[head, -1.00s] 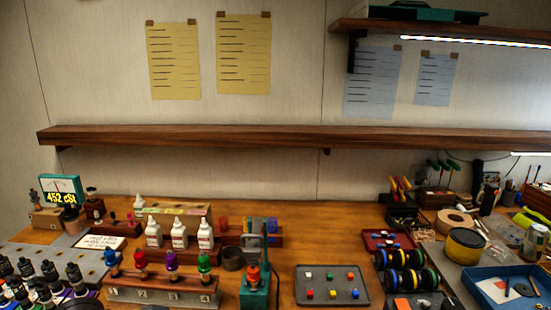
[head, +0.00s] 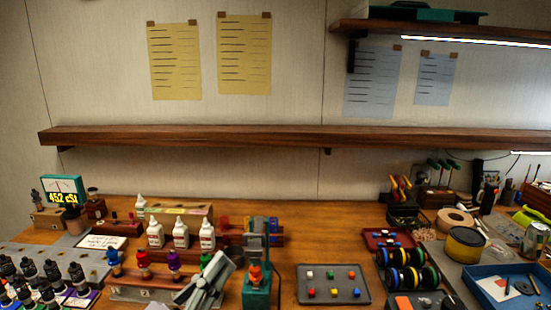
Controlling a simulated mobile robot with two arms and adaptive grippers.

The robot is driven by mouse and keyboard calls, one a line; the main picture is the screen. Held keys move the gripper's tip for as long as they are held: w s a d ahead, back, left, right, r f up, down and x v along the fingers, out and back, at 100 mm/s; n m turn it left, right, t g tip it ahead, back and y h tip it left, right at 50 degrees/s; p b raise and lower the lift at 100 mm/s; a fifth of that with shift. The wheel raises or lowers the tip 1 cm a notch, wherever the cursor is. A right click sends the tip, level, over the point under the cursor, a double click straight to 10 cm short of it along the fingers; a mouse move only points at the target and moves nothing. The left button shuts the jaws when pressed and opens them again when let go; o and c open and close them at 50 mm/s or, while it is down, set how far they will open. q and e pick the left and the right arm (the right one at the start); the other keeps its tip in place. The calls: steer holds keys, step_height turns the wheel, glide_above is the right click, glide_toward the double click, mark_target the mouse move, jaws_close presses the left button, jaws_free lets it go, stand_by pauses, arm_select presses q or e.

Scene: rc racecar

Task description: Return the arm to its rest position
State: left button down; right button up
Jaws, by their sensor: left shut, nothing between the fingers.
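My left gripper (head: 222,268) shows at the bottom of the head view, a grey shape tilted up to the right. Its fingers are shut and empty. It stands in front of the right part of the numbered wooden rack (head: 127,294) and partly hides the green-topped bottle (head: 206,260). The teal stand with the orange-red top (head: 257,292) is just to its right. I cannot tell whether the gripper touches anything. My right gripper is not in view.
White dropper bottles (head: 181,234) stand behind the rack. Dark bottles (head: 52,272) fill the left front. A grey tray (head: 333,296) with small coloured cubes lies right of the stand. A long wooden shelf (head: 270,136) crosses the wall above.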

arm_select(q)
steer(key=w+a+f+n+y, duration=0.1)
steer(key=a+f+n+y, duration=0.65)
steer(key=n, duration=0.55)
steer(key=w+a+f+n+y, duration=0.1)
steer(key=a+f+n+y, duration=0.5)
steer(key=n+y, duration=0.5)
steer(key=s+a+f+n+g+h, duration=0.15)
steer(key=s+f+n+g, duration=0.25)
steer(key=f+n+g, duration=0.5)
steer(key=s+d+f+n+g+h, duration=0.1)
steer(key=s+d+f+n+g, duration=0.2)
steer(key=s+f, duration=0.55)
steer(key=s+d+f+n+g+h, duration=0.1)
steer(key=s+f+n+g, duration=0.2)
steer(key=s+f+n, duration=0.35)
steer(key=s+f+m+g, duration=0.1)
steer(key=s+f+m, duration=0.15)
steer(key=f, duration=2.25)
steer(key=s+a+f, duration=0.1)
steer(key=s+f, duration=0.7)
steer(key=s, duration=0.1)
steer(key=s+a+f+g, duration=0.1)
steer(key=s+a+f, duration=0.1)
steer(key=s+f, duration=0.6)
steer(key=shift+s+a+f, duration=0.25)
steer(key=shift+s+f, duration=0.1)
steer(key=shift+s, duration=0.05)
